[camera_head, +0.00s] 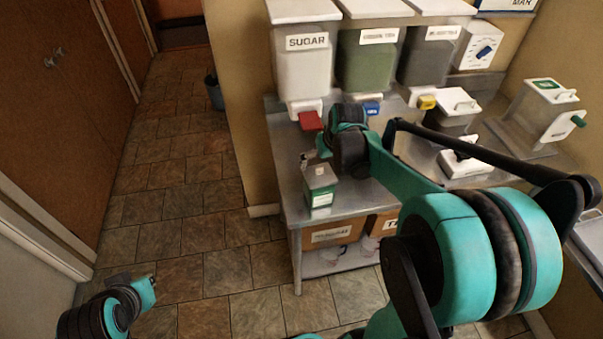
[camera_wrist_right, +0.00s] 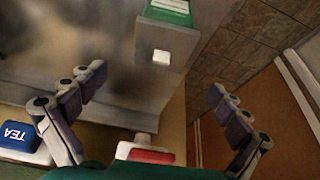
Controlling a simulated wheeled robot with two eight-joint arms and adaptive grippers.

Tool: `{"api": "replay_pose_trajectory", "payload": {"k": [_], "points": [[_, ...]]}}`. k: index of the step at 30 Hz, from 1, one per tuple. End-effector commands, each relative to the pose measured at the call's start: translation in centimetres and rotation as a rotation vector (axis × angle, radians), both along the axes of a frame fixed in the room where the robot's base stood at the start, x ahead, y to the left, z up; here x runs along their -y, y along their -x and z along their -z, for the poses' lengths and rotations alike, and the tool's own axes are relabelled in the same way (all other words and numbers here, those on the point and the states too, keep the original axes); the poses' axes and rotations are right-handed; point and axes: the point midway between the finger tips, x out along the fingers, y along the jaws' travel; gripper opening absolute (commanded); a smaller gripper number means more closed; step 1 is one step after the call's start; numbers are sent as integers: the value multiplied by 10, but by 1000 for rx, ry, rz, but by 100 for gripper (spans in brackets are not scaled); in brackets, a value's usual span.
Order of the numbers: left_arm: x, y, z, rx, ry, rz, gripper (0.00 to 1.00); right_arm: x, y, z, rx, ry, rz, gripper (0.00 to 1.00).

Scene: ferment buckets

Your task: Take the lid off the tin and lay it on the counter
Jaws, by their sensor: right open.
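The tin (camera_head: 320,199) is a small green box with a white label, upright near the counter's left front edge. Its grey lid (camera_head: 319,176) is on top. In the right wrist view the lid (camera_wrist_right: 147,48) shows a white square knob (camera_wrist_right: 161,57), with the green tin body (camera_wrist_right: 168,12) at the top edge. My right gripper (camera_wrist_right: 156,86) is open and empty, its fingers spread to either side of the knob's line and apart from the lid. In the head view it is above and behind the tin, partly hidden by my wrist. My left arm's end (camera_head: 140,292) is low at left, its fingers unclear.
The metal counter (camera_head: 287,165) has bare room left of the tin. Dispenser bins, one marked SUGAR (camera_head: 304,70), stand behind, with a red scoop or spout (camera_head: 310,121) near my right wrist. A white-lidded container (camera_head: 455,105) stands right. Boxes (camera_head: 333,235) are on the shelf below.

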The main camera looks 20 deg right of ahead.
Motion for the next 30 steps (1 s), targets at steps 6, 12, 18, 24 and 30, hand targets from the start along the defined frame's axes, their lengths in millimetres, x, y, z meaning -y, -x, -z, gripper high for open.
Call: {"api": "replay_pose_trajectory", "payload": {"k": [6, 12, 18, 24, 30], "points": [[0, 0, 8, 0, 0, 0, 0, 2, -10, 23, -1, 0, 0, 100], [0, 0, 20, 0, 0, 0, 0, 0, -21, 50, -1, 0, 0, 100], [0, 0, 26, 0, 0, 0, 0, 1, -29, 71, -1, 0, 1, 100], [0, 0, 25, 0, 0, 0, 0, 1, -30, 72, -1, -1, 1, 100], [0, 0, 25, 0, 0, 0, 0, 1, -30, 71, -1, 0, 0, 63]]}}
